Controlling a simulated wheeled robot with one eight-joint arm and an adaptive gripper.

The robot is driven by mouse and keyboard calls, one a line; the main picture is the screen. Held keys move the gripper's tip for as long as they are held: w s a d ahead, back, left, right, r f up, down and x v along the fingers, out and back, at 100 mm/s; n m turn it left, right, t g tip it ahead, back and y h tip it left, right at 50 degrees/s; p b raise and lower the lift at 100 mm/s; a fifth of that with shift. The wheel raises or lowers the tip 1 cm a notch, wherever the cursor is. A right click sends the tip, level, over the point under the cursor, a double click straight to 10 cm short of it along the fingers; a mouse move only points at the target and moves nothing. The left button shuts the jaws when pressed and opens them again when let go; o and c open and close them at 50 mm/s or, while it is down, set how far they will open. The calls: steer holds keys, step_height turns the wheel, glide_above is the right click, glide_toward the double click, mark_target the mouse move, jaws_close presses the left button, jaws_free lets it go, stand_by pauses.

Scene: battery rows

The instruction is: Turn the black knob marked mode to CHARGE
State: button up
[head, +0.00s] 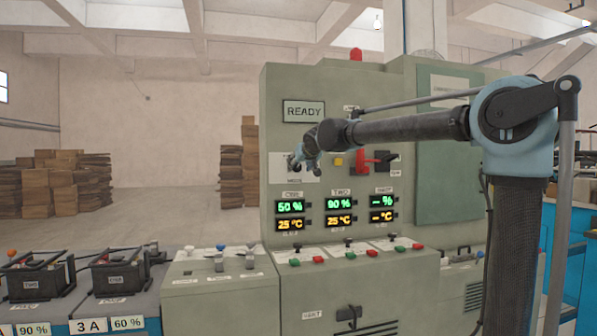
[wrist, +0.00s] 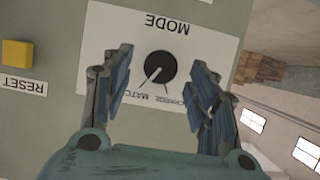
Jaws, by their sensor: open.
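The black mode knob (wrist: 160,69) sits on a white plate (wrist: 188,52) marked MODE, which appears upside down in the wrist view. Its pale pointer is toward the lower left of that picture, near the label that reads like MATCH. A second, partly legible label lies to the lower right of the knob. My gripper (wrist: 163,74) is open, with one finger on each side of the knob in the picture and no visible contact. In the head view my gripper (head: 297,161) is in front of the white plate, and hides the knob.
A yellow RESET button (wrist: 17,52) is beside the plate. In the head view a red handle (head: 363,163) is to the right of my gripper, and lit displays (head: 290,207) are below. Batteries (head: 36,280) stand at lower left. The room left of the cabinet is open.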

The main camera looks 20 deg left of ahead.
mark_target(298, 167)
steer(key=shift+x, duration=1.55)
steer(key=c, duration=1.1)
